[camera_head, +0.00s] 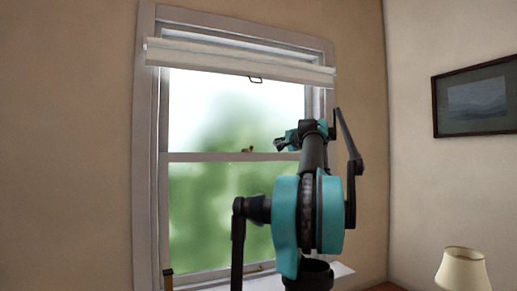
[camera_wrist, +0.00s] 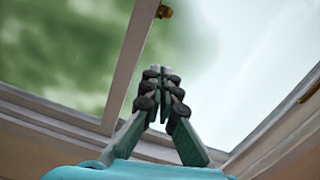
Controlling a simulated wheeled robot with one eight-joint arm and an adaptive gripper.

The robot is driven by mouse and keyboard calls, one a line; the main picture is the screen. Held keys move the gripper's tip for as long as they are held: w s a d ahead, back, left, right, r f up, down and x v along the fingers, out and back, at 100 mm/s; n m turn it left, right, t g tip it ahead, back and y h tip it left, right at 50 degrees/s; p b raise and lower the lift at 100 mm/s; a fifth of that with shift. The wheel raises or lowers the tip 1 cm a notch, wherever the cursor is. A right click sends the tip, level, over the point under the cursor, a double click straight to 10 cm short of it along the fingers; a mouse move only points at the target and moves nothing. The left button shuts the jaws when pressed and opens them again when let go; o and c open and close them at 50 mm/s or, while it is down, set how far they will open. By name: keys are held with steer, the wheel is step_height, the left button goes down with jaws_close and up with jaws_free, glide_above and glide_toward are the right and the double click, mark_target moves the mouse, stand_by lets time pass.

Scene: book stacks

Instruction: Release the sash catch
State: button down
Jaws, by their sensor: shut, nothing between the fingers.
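The sash catch (camera_head: 248,150) is a small brass-brown piece on the meeting rail (camera_head: 215,157) of the window, near the middle of its width. It also shows in the wrist view (camera_wrist: 164,12) at the top edge, partly cut off, so its lever position cannot be told. My gripper (camera_head: 281,145) is to the right of the catch, near the rail, and apart from it. In the wrist view my gripper (camera_wrist: 161,72) has its dark fingertips together with nothing between them. The catch lies beyond the fingertips there.
The window frame (camera_head: 146,170) borders the glass. A framed picture (camera_head: 477,98) hangs on the right wall. A lamp (camera_head: 463,270) stands at lower right.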

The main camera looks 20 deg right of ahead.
steer(key=w+a+f, duration=0.1)
steer(key=w+a, duration=0.3)
steer(key=w, duration=0.6)
steer(key=shift+w+a+f, duration=0.2)
steer(key=shift+w+a, duration=0.1)
steer(key=shift+a, duration=0.05)
stand_by(0.3)
steer(key=shift+a, duration=0.15)
